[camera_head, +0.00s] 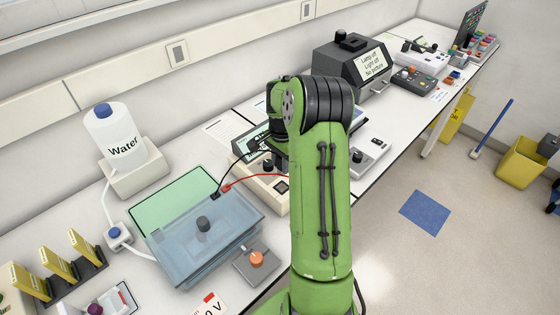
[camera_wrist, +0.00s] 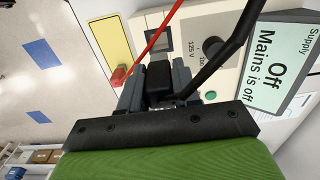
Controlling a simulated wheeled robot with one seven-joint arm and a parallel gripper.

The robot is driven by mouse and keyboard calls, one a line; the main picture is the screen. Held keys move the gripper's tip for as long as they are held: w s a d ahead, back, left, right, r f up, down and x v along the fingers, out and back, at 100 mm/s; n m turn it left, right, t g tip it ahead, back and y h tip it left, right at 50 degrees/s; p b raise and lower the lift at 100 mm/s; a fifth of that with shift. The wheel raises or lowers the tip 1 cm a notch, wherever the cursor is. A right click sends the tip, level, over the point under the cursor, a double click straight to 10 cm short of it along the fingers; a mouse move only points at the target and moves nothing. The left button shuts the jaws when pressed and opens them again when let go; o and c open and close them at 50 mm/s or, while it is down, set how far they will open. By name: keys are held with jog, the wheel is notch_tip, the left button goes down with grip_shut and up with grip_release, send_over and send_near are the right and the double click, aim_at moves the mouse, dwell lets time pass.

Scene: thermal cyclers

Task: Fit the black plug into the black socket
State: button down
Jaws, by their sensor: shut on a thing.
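My gripper (camera_wrist: 157,78) is shut on the black plug (camera_wrist: 158,74), which sits between its two grey fingers in the wrist view. The black lead (camera_wrist: 228,58) runs from the plug up to the right. In the wrist view the plug is over the face of the beige power supply (camera_wrist: 190,22); I cannot tell whether it touches. No black socket shows clearly; the plug and fingers may cover it. In the head view my arm hides much of the supply (camera_head: 275,198), and the plug cannot be made out. The black lead (camera_head: 228,172) shows there, coming from the clear tank (camera_head: 195,245).
A black knob (camera_wrist: 213,47), a dark square (camera_wrist: 159,40) and a display reading "Off, Mains is off" (camera_wrist: 283,62) are near. A water bottle (camera_head: 115,140) stands behind the tank.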

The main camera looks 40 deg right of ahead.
aim_at(282, 176)
jog(key=shift+s+r, duration=0.1)
jog(key=shift+s, duration=0.15)
jog(key=shift+w+f+b, duration=0.35)
jog(key=shift+f, duration=0.1)
notch_tip(282, 176, down, 5)
jog(key=b, duration=0.4)
jog(key=shift+s+f, duration=0.1)
dwell(1.2)
jog(key=shift+f+b, duration=0.4)
jog(key=shift+b, duration=0.1)
jog(key=shift+f+b, duration=0.95)
jog(key=shift+f, duration=0.3)
jog(key=c, duration=0.7)
grip_release()
jog(key=shift+c, duration=0.2)
jog(key=shift+r, duration=0.1)
